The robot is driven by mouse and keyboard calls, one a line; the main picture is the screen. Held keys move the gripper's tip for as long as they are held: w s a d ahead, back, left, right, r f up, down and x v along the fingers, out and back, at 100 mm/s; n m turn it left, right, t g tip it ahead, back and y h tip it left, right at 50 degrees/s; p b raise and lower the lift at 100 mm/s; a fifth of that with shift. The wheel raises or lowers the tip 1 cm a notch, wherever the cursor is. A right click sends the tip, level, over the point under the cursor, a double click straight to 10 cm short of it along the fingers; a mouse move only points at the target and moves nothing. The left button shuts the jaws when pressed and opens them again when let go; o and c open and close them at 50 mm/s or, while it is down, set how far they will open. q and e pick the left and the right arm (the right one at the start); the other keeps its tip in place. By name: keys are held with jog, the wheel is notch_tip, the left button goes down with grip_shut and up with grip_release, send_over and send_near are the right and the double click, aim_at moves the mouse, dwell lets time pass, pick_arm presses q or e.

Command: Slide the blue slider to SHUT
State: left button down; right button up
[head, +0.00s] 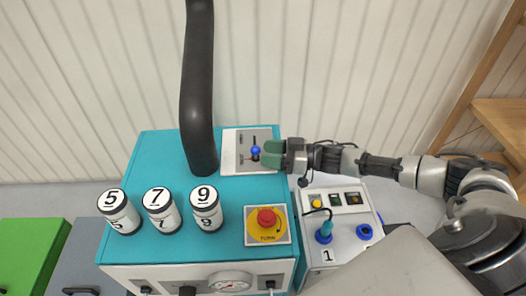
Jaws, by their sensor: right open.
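The blue slider (255,151) is a small blue knob on a grey slotted plate, set in a white panel (230,158) at the back right of the teal cabinet top. The lettering beside the slot is too small to read. My right gripper (268,153) reaches in from the right and is open. Its greenish fingertips are at the right side of the knob; I cannot tell whether they touch it. My left gripper is not in view.
A thick black pipe (198,90) rises just left of the panel. Number drums (160,211) and a red button on a yellow base (266,218) stand in front. A white box (345,240) with a plug and sockets is at the right.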

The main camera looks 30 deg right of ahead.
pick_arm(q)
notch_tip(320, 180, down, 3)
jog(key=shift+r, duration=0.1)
pick_arm(e)
jog(key=v, duration=0.8)
jog(key=shift+s+d, duration=0.25)
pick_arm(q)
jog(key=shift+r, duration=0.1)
